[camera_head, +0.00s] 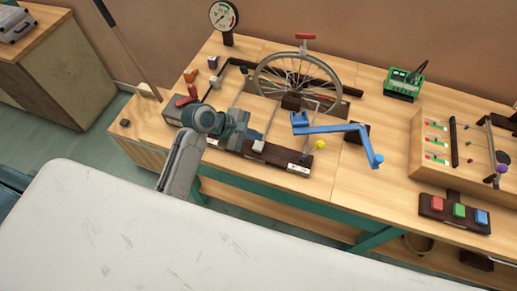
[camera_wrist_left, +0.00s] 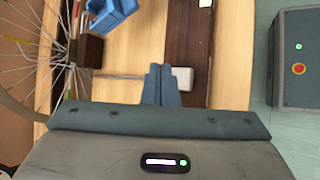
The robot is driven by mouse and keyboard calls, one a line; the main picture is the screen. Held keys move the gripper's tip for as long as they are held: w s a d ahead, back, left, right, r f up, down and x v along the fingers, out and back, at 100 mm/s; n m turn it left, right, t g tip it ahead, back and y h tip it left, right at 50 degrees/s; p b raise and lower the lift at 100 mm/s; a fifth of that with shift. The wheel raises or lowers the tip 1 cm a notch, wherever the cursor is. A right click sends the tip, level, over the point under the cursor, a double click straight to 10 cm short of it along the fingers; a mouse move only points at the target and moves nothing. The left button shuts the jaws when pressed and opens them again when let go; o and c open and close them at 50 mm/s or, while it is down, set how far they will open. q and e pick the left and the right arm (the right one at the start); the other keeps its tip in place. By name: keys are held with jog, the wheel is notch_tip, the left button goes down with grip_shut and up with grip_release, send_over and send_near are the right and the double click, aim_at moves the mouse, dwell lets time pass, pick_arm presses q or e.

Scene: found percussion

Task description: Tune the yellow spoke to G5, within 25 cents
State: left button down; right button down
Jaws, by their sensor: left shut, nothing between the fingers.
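The spoked wheel (camera_head: 262,72) stands upright in a dark frame at the back of the bench; its spokes also show at the left of the left wrist view (camera_wrist_left: 40,62). My left gripper (camera_head: 246,138) is over the bench in front of the wheel. In the left wrist view its blue fingers (camera_wrist_left: 158,85) are shut and empty, beside a white block (camera_wrist_left: 184,78) on a dark bar; whether they touch it I cannot tell. My right gripper is out of view.
A blue crank (camera_head: 340,128) and a yellow knob (camera_head: 320,145) are right of my gripper. A dial gauge (camera_head: 223,17) stands at the back left. A green box (camera_head: 403,83), a slider rack (camera_head: 430,155) and a coloured button panel (camera_head: 437,205) are to the right.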

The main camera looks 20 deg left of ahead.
aim_at(258, 146)
pick_arm(q)
jog(key=shift+f, duration=0.7)
dwell(1.1)
dwell(0.4)
jog(key=shift+f+p, duration=0.3)
jog(key=shift+p, duration=0.05)
jog(key=shift+f, duration=0.15)
